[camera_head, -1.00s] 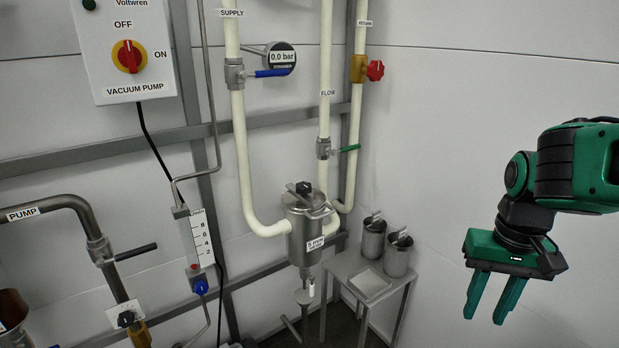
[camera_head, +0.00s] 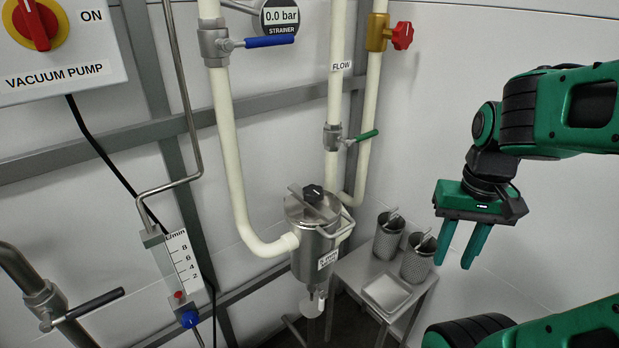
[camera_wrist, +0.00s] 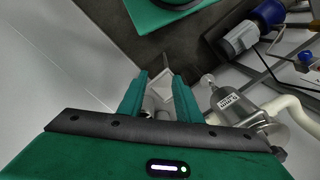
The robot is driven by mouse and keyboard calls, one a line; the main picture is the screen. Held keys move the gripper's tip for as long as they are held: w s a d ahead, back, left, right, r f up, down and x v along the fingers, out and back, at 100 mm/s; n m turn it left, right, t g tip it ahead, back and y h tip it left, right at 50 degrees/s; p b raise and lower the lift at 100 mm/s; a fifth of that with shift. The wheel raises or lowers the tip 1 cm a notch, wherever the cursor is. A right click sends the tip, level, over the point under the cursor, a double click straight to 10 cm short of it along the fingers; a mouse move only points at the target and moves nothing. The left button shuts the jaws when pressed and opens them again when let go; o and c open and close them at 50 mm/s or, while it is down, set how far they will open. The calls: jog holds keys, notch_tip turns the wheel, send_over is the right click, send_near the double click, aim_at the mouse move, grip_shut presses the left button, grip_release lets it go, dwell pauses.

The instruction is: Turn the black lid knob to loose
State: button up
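The black lid knob (camera_head: 313,193) sits on the lid of the steel strainer pot (camera_head: 315,250), in the middle of the head view. A flat bar crosses the lid beside the knob, and a bent handle is at the pot's front right. My gripper (camera_head: 456,256) is open and empty, pointing down, well to the right of the pot. The wrist view shows the two green fingers (camera_wrist: 158,98) apart with nothing between them.
A small steel table (camera_head: 415,299) with a tray (camera_head: 386,292) and two perforated baskets (camera_head: 389,236) stands right of the pot. Cream pipes (camera_head: 236,170) with a blue-handled valve (camera_head: 268,42), a green-handled valve (camera_head: 366,136) and a red-handled valve (camera_head: 401,36) rise behind it.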

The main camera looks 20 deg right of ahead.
jog(key=shift+w+a, duration=0.1)
jog(key=shift+a, duration=0.05)
jog(key=shift+o, duration=0.9)
jog(key=o, duration=0.5)
jog(key=shift+w+r, duration=0.2)
jog(key=shift+r, duration=0.8)
notch_tip(320, 180, up, 14)
jog(key=f+m, duration=0.1)
jog(key=m, duration=0.4)
send_over(313, 189)
notch_tip(313, 189, down, 14)
jog(key=shift+s+f, duration=0.1)
